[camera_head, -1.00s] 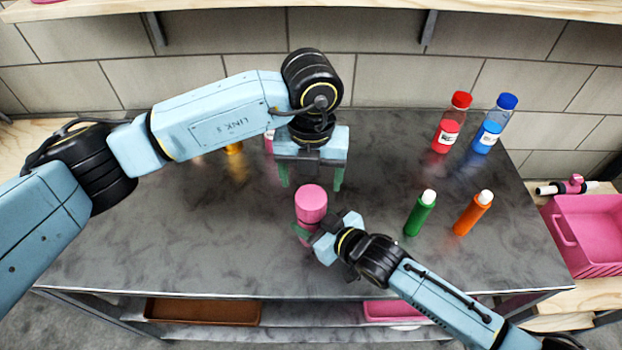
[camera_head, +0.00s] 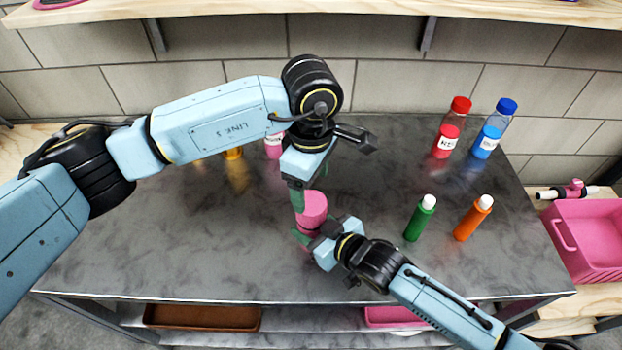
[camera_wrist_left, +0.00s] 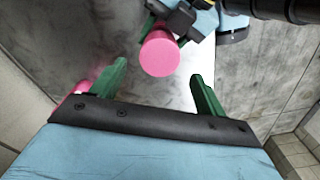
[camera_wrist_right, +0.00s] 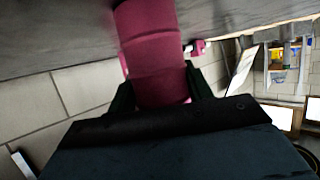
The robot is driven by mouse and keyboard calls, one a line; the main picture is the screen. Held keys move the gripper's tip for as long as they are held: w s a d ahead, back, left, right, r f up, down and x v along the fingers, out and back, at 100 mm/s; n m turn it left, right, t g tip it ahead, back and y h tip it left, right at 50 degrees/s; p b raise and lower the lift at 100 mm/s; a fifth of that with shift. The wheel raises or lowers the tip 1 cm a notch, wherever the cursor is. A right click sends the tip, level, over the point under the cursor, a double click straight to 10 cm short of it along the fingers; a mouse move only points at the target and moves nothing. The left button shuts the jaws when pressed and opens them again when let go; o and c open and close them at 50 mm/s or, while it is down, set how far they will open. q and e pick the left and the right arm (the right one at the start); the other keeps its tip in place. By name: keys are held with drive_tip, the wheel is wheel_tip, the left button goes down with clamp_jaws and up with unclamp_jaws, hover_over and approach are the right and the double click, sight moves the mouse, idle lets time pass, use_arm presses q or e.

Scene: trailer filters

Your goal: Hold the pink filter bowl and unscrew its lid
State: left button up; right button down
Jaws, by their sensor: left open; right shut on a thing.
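The pink filter bowl (camera_head: 313,213) stands upright on the grey table with its round lid on top. My right gripper (camera_head: 307,236) is shut around its body from the front right. In the right wrist view the pink body (camera_wrist_right: 158,60) sits between the green fingers. My left gripper (camera_head: 300,195) is open above and just behind the lid, turned so one finger hides part of the other in the head view. In the left wrist view the lid top (camera_wrist_left: 160,54) lies ahead of the two spread green fingers, apart from them.
A green bottle (camera_head: 419,220) and an orange bottle (camera_head: 472,219) stand to the right. Red (camera_head: 445,140) and blue (camera_head: 486,141) bottles stand behind them. A pink labelled item (camera_head: 274,147) and a yellow one (camera_head: 233,153) are behind my left arm. A pink crate (camera_head: 588,235) is far right.

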sight(311, 202)
use_arm(q)
drive_tip(key=m, duration=0.3)
drive_tip(key=shift+m, duration=0.3)
drive_tip(key=m, duration=0.4)
wheel_tip(311, 202, down, 8)
drive_tip(key=shift+f, duration=0.1)
drive_tip(key=shift+m, duration=0.3)
drive_tip(key=c, duration=1)
drive_tip(key=n, duration=0.6)
drive_tip(key=shift+n, duration=0.4)
drive_tip(key=n, duration=0.7)
